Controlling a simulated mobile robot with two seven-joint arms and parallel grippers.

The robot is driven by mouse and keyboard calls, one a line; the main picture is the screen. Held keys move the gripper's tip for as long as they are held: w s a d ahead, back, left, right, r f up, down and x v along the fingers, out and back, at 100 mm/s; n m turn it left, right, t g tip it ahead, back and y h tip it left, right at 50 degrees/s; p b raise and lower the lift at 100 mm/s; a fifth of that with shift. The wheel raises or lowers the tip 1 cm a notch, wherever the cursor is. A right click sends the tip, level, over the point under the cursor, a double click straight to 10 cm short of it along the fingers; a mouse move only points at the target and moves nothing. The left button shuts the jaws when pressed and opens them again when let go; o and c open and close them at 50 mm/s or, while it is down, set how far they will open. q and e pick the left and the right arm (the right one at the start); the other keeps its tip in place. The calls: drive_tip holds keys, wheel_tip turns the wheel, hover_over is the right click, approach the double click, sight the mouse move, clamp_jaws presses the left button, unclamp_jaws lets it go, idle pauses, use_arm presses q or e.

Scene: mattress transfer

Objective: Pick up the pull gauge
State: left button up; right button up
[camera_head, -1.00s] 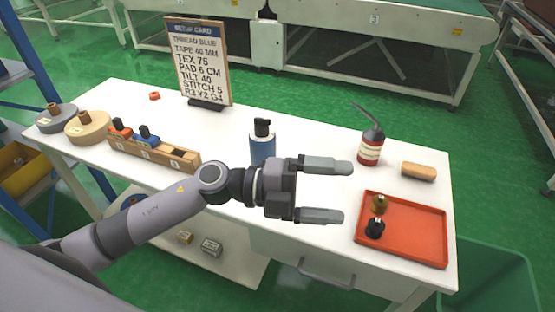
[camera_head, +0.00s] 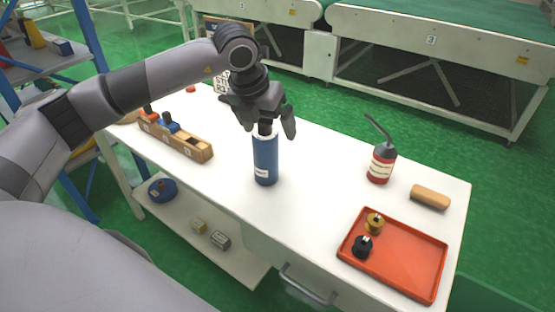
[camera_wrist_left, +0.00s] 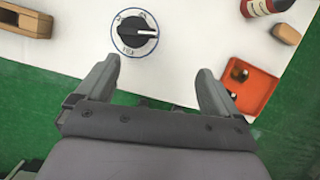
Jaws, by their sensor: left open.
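I cannot tell for sure which thing is the pull gauge. A blue cylinder (camera_head: 265,163) with a white top stands upright on the white table, below my left gripper (camera_head: 269,132). In the left wrist view the cylinder's top (camera_wrist_left: 134,33) shows as a round white face with a black knob and small marks. My left gripper (camera_wrist_left: 158,68) is open and empty. Its fingers point down around the space above the cylinder, and in the wrist view the top lies just beyond the fingertips. Whether they touch it is not clear. My right gripper is not in view.
A red bottle with a dark spout (camera_head: 381,163) and a tan block (camera_head: 430,197) stand to the right. An orange tray (camera_head: 408,258) holds a brass piece (camera_head: 374,222) and a black piece (camera_head: 362,246). A wooden rack (camera_head: 190,146) is at left. My arm partly hides the card (camera_head: 221,84).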

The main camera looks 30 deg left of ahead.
sight(264, 124)
use_arm(q)
drive_tip(key=shift+w+a+r+n+y, duration=0.2)
drive_tip(key=shift+w+a+r+y, duration=0.15)
drive_tip(key=shift+a, duration=0.25)
drive_tip(key=shift+w+a+r+n+y, duration=0.15)
drive_tip(key=shift+a+r+n+y, duration=0.1)
drive_tip(key=shift+a+r, duration=0.25)
drive_tip(key=shift+w+a+f, duration=0.1)
drive_tip(key=shift+a+f, duration=0.05)
drive_tip(key=shift+a, duration=0.1)
drive_tip(key=x, duration=0.3)
drive_tip(key=p+x, duration=0.1)
drive_tip(key=x, duration=0.2)
drive_tip(key=shift+w+a+f, duration=0.25)
drive_tip(key=shift+w+f, duration=0.05)
drive_tip(key=shift+w, duration=0.05)
clamp_jaws()
drive_tip(key=shift+r, duration=0.15)
